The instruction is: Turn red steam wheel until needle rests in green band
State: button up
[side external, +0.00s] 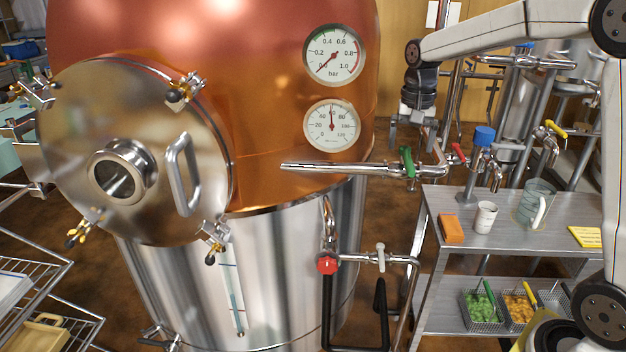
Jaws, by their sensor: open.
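The red steam wheel (327,264) is a small red knob on the pipework in front of the steel lower part of the kettle. The upper gauge (334,54), marked in bar, has a green band at its upper left and a red band at its right. Its needle appears to point to the lower left, near 0.0, outside the green band. My gripper (411,138) hangs from the arm at the upper right, pointing down, open and apparently empty. It is well above and to the right of the red wheel, apart from it. Its fingertips are small and partly confused with the pipes behind.
A lower gauge (332,125) sits below the first. A horizontal steel pipe (340,168) with a green-handled valve (407,162) runs between gripper height and the wheel. A steel bench (512,243) at right holds a mug (486,217), a jug (537,203) and an orange block (451,229).

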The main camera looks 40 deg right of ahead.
jog(key=s+a+f+m+y, duration=0.1)
jog(key=a+f+m+y, duration=0.1)
jog(key=a+f, duration=0.15)
jog(key=m+t, duration=0.5)
jog(key=m, duration=0.1)
send_over(323, 269)
jog(key=s+d, duration=0.2)
notch_tip(323, 269, down, 10)
jog(key=w+a+f+m+t+h, duration=0.35)
jog(key=w+f+m, duration=0.2)
jog(key=f, duration=0.55)
jog(key=s+a+f+m+t+h, duration=0.1)
jog(key=s+f+h, duration=0.1)
jog(key=f+h, duration=0.1)
jog(key=s+f+m+t+h, duration=0.1)
jog(key=s+f+h, duration=0.2)
jog(key=f+h, duration=0.1)
jog(key=s+a+f+m+t+h, duration=0.1)
jog(key=s+f+h, duration=0.1)
jog(key=f+h, duration=0.1)
jog(key=shift+s+a+f+m+t, duration=0.3)
jog(key=shift+s+f+m, duration=0.1)
jog(key=shift+f, duration=0.1)
jog(key=shift+s+a+t+h, duration=0.2)
jog(key=shift+s+t+h, duration=0.15)
jog(key=shift+s+h, duration=0.45)
jog(key=shift+d, duration=0.1)
